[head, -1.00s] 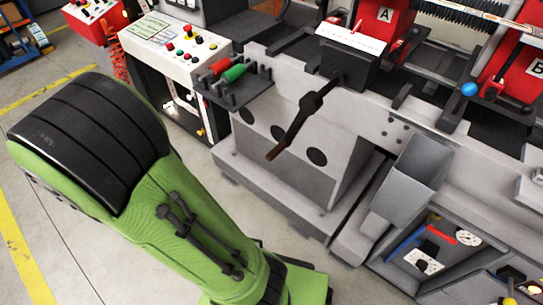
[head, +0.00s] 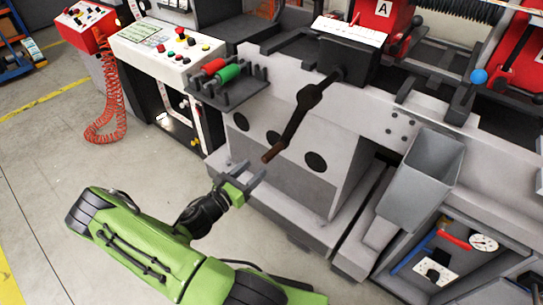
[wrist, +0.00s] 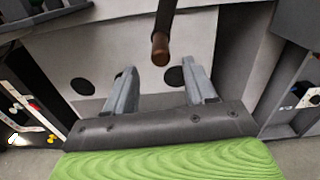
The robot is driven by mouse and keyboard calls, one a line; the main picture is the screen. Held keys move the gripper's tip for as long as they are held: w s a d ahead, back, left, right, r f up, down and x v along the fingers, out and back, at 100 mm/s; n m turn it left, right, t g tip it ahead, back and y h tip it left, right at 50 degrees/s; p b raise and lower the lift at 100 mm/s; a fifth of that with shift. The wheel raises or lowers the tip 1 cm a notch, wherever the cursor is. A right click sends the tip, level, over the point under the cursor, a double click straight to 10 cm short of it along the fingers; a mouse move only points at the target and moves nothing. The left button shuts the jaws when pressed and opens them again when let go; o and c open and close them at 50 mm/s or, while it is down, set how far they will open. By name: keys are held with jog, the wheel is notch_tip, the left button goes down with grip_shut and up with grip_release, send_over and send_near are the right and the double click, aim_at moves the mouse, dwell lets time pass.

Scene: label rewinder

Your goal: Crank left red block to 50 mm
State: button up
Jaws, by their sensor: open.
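The hand crank (head: 305,108) is a dark arm on the machine's front, slanting down-left to a brown wooden grip (head: 272,153). My gripper (head: 252,168) is open and empty, just below and left of the grip. In the wrist view, the grip (wrist: 160,49) hangs centred between and beyond the open fingertips (wrist: 160,70), with no visible contact. The left red block (head: 376,18), marked A, stands on the machine above the crank, cut off by the top edge. A white scale strip (head: 350,29) lies on the dark box by the crank shaft. Its reading is too small to tell.
A second red block (head: 527,62) is at the right, with a blue ball knob (head: 478,76) near it. A rack with red and green handles (head: 228,74) juts out left of the crank. A grey chute (head: 425,175) stands right.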

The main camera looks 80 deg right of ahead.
aim_at(282, 144)
jog(key=b+x, duration=0.1)
jog(key=x, duration=0.8)
jog(key=shift+s+d+b, duration=0.2)
jog(key=shift+d+b, duration=0.15)
jog(key=shift+b, duration=0.05)
jog(key=shift+c, duration=0.2)
grip_shut()
